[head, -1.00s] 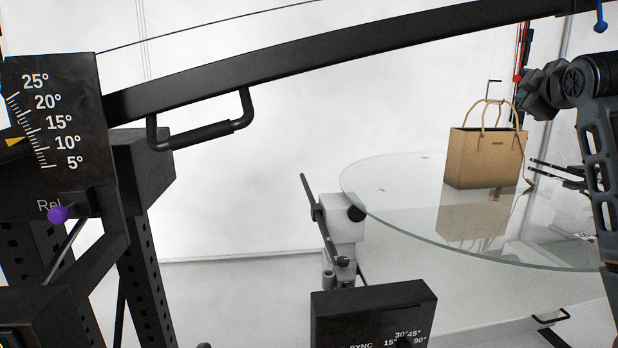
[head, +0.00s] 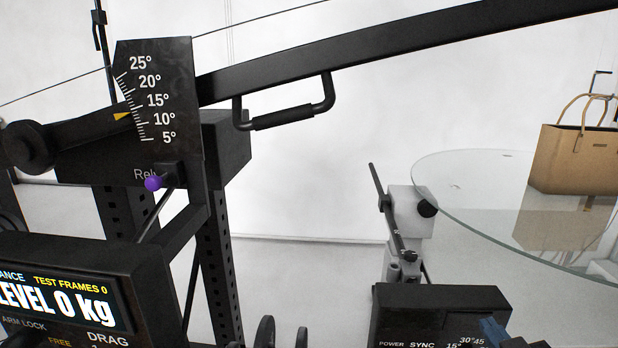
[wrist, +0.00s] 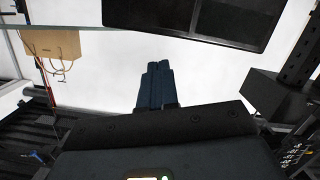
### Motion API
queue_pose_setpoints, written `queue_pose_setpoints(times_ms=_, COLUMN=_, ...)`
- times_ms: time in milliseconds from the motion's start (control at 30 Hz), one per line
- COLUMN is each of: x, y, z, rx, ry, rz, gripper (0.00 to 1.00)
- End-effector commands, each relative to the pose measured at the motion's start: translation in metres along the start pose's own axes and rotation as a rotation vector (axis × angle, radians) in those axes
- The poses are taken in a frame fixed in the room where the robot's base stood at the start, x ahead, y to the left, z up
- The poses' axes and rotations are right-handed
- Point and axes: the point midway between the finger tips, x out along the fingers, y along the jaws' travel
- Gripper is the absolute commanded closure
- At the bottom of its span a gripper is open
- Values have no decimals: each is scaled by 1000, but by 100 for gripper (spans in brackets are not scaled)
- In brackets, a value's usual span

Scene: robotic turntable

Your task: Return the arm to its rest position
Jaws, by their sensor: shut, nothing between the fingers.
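My gripper (wrist: 157,85) shows in the wrist view with its two dark blue fingers together and nothing between them. Only a small blue and dark part at the lower right edge of the head view may belong to my arm; the rest of the arm is out of that view. Below the fingers in the wrist view is the dark body of my gripper. The fingers touch nothing that I can see.
A tan bag (head: 577,158) stands on the round glass turntable (head: 470,205) at the right. A black boom (head: 400,52) with a handle (head: 285,117) crosses the top. An angle-scale plate (head: 160,100), a display box (head: 75,300) and a control box (head: 440,310) stand nearer.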

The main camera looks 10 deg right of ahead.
Motion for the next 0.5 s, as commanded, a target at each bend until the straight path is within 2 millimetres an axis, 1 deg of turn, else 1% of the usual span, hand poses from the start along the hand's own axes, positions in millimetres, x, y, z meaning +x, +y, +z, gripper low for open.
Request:
queue_pose_setpoints(times_ms=33, x=-20, y=-16, z=13, rx=24, ry=-8, rz=-18, gripper=100)
queue_pose_setpoints(times_ms=167, x=-65, y=-43, z=35, rx=81, ry=-11, rz=-47, gripper=100)
queue_pose_setpoints(times_ms=200, x=-80, y=-50, z=41, rx=96, ry=-13, rz=-56, gripper=100)
queue_pose_setpoints(times_ms=267, x=-102, y=-59, z=49, rx=119, ry=-16, rz=-70, gripper=100)
queue_pose_setpoints(times_ms=300, x=-117, y=-64, z=53, rx=133, ry=-17, rz=-79, gripper=100)
queue_pose_setpoints(times_ms=367, x=-140, y=-70, z=60, rx=151, ry=-21, rz=-92, gripper=100)
queue_pose_setpoints(times_ms=400, x=-156, y=-73, z=63, rx=163, ry=-24, rz=-102, gripper=100)
queue_pose_setpoints(times_ms=467, x=-179, y=-77, z=68, rx=180, ry=-26, rz=-116, gripper=100)
queue_pose_setpoints(times_ms=500, x=-194, y=-79, z=70, rx=190, ry=-28, rz=-126, gripper=100)
